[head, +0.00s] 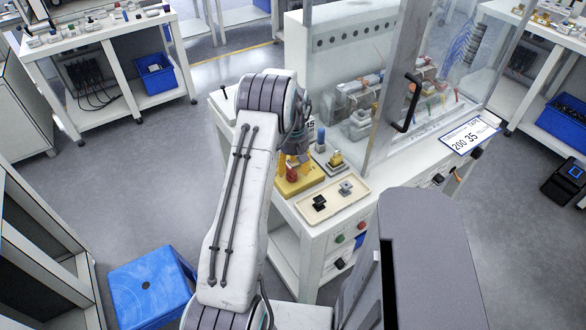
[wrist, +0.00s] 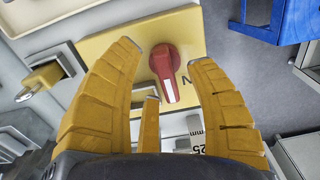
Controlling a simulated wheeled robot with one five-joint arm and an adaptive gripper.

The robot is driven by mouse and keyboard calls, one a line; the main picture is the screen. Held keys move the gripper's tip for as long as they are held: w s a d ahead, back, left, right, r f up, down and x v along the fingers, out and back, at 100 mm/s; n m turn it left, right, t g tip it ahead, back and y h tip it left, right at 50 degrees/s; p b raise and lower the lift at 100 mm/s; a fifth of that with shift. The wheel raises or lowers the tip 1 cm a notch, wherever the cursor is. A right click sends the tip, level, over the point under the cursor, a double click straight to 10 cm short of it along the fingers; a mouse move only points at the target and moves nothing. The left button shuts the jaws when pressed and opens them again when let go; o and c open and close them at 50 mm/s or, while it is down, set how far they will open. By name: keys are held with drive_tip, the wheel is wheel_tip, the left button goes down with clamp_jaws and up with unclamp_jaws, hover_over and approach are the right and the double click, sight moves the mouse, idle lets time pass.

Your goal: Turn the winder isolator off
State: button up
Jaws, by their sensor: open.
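The winder isolator is a red rotary handle (wrist: 164,62) with a white stripe on its narrow end, mounted on a yellow plate (wrist: 105,45). In the wrist view the narrow end points down the picture, with a letter like "N" to its right. My gripper (wrist: 167,54) is open, with one yellow finger on each side of the handle and visible gaps to both. In the head view, the red handle (head: 292,173) and yellow plate (head: 297,187) show partly below my gripper (head: 297,155), whose fingers are hard to make out.
A cream tray (head: 330,208) with small connectors sits right of the plate on the white machine bench. A brass padlock-like piece (wrist: 44,77) stands beside the plate. A clear guard door with a black handle (head: 408,103) rises behind. A blue stool (head: 145,285) stands on the floor.

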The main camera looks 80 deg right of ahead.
drive_tip(key=shift+f, duration=0.85)
drive_tip(key=shift+o, duration=0.3)
clamp_jaws()
